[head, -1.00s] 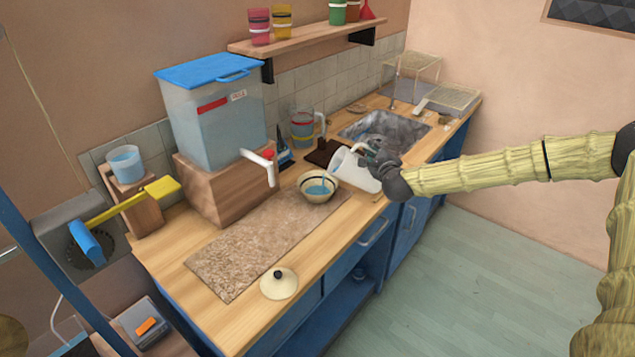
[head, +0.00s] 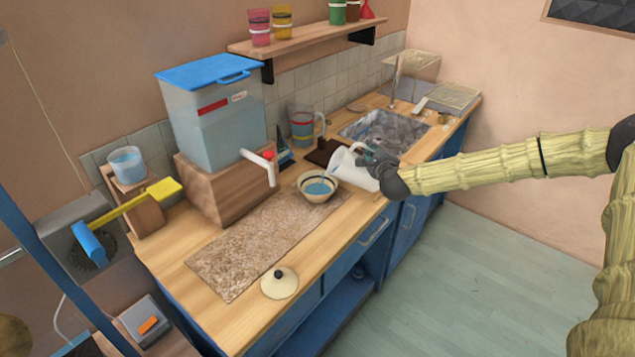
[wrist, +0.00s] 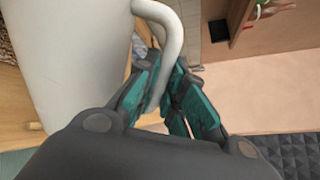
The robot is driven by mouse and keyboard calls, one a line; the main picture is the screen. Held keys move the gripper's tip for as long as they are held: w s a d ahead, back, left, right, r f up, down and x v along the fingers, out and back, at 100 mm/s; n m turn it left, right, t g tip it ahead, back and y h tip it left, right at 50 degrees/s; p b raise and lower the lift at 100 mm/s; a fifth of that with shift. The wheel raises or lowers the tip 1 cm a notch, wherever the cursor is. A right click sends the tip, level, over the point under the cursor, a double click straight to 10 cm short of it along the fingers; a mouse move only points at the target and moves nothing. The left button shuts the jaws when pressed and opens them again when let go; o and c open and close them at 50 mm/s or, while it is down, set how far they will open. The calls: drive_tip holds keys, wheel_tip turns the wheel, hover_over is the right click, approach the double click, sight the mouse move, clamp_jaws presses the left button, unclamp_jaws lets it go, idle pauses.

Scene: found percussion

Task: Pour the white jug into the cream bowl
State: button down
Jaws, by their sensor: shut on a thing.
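The white jug (head: 350,171) is tilted, its mouth towards the cream bowl (head: 317,197), which stands just left of it on the counter. The bowl has a dark band and holds blue liquid. My gripper (head: 372,156) is shut on the jug's handle, on the jug's right side. In the wrist view, the fingers (wrist: 165,95) close around the white handle (wrist: 174,35), and the jug's body (wrist: 70,65) fills the left. I cannot clearly tell whether liquid is still falling from the jug. The jug's inside is hidden.
A speckled mat (head: 240,255) lies left of the bowl, with a cream lid (head: 280,287) at the front. A blue-lidded tank (head: 215,120) with a white tap (head: 258,165) stands behind. A sink (head: 385,130) and a striped jug (head: 303,125) are farther back.

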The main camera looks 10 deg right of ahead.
drive_tip(key=shift+w+a+r, duration=0.1)
drive_tip(key=shift+r+p, duration=0.1)
drive_tip(key=shift+p, duration=0.2)
idle(0.4)
drive_tip(key=shift+a+r+n+p, duration=0.1)
drive_tip(key=shift+r+n+p, duration=0.2)
drive_tip(key=shift+p, duration=0.35)
drive_tip(key=shift+w+a+n+p, duration=0.1)
drive_tip(key=shift+a+n+p, duration=0.25)
drive_tip(key=shift+p, duration=0.6)
idle(1.1)
